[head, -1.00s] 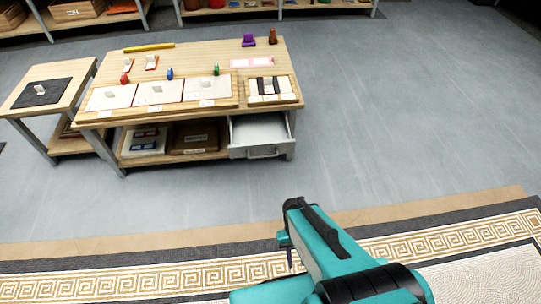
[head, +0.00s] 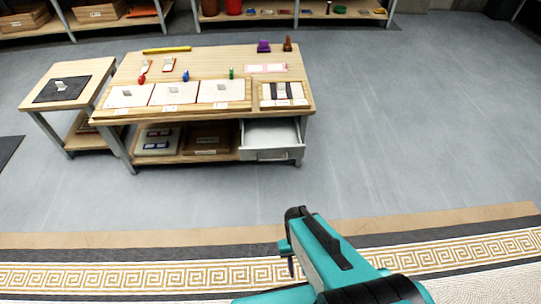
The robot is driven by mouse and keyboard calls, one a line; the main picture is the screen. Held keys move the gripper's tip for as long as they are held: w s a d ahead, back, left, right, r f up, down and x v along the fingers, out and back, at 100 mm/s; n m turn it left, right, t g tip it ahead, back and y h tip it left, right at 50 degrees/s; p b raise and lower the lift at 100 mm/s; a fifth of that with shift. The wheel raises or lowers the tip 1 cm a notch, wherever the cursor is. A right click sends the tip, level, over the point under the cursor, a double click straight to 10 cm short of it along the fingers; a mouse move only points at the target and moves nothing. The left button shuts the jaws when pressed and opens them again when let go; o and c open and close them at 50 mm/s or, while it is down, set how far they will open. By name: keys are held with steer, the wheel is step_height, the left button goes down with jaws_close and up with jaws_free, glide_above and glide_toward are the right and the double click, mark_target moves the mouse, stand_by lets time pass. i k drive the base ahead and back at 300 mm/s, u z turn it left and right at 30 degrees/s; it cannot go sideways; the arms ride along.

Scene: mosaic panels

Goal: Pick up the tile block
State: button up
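Several small whitish blocks show, and I cannot tell which is the tile block. One pale block (head: 59,86) sits on a black mat (head: 80,90) on the small side table at the left. Others sit on the white panels (head: 219,94) of the main workbench and on a striped panel (head: 268,101) at its right end. My gripper (head: 289,258) is at the bottom middle, over the floor and well short of both tables. Its fingers are seen edge-on, so whether they are apart does not show. I see nothing held in it.
The workbench (head: 210,68) carries a yellow bar (head: 167,50), coloured pieces and a purple item (head: 263,46). Its drawer (head: 271,153) is pulled out at the front right. Shelves (head: 290,18) stand at the back. The grey floor (head: 400,130) at the right is clear.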

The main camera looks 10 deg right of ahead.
mark_target(280, 86)
steer(key=u, duration=0.05)
steer(key=i, duration=0.9)
steer(key=z, duration=0.05)
